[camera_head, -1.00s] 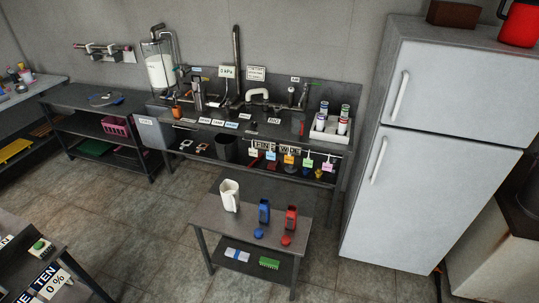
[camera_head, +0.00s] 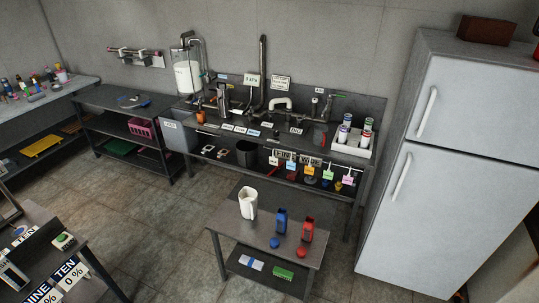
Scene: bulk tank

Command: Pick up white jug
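The white jug (camera_head: 248,204) stands upright on the small grey table (camera_head: 229,221) in the middle of the floor, near the table's back left part. Its top looks open. A blue bottle-like container (camera_head: 281,221) and a red one (camera_head: 307,229) stand to its right on the same table, apart from it. Neither of my grippers shows in the head view, and nothing is seen touching the jug.
Blue (camera_head: 274,243) and red (camera_head: 301,253) round caps lie in front of the containers. A long dark workbench (camera_head: 205,130) stands behind the table, and a fridge (camera_head: 450,170) at right. Another table (camera_head: 85,265) is at lower left. Tiled floor (camera_head: 160,225) between is clear.

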